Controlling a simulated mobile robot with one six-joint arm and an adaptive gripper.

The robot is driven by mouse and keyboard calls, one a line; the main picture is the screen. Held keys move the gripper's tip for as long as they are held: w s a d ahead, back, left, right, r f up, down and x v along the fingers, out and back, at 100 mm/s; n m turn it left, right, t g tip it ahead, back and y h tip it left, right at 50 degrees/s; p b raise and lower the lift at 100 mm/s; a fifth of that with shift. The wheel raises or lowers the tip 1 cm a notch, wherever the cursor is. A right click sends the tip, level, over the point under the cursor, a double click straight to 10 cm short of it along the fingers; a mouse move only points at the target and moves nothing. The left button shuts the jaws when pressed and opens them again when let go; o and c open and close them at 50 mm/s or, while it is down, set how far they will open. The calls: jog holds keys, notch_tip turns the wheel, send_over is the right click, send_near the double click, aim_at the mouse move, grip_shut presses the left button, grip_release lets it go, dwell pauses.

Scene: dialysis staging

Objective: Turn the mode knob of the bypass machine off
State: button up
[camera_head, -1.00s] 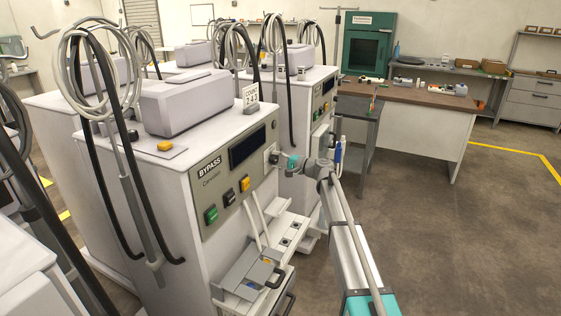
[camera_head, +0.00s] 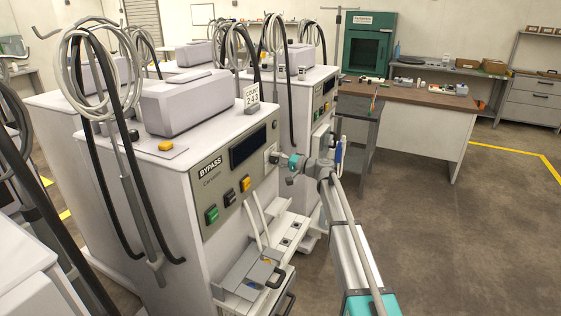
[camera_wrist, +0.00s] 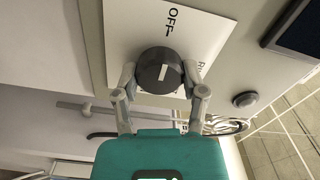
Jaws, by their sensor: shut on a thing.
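The mode knob (camera_wrist: 158,71) is a round dark knob with a white pointer line, on a white label plate (camera_wrist: 125,30). The plate reads OFF above the knob in the wrist view; a second word at right is partly hidden by a finger. The pointer line lies roughly upright in that view, toward the OFF side. My gripper (camera_wrist: 161,75) has one finger on each side of the knob and is shut on it. In the head view, my gripper (camera_head: 277,158) is at the right end of the panel of the bypass machine (camera_head: 212,150), where it mostly covers the knob.
The panel carries a dark screen (camera_head: 248,146) and green, black and yellow buttons, with the yellow button (camera_head: 245,184) nearest my gripper. A shelf with a grey tray (camera_head: 248,268) juts out below. Another machine (camera_head: 312,85) stands close behind. The floor at right is clear.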

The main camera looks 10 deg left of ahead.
jog(key=o, duration=1.1)
jog(key=shift+s+a, duration=0.15)
jog(key=shift+d, duration=0.2)
jog(key=shift+d, duration=0.2)
jog(key=v, duration=1.1)
jog(key=shift+d+r, duration=0.1)
jog(key=shift+d, duration=0.05)
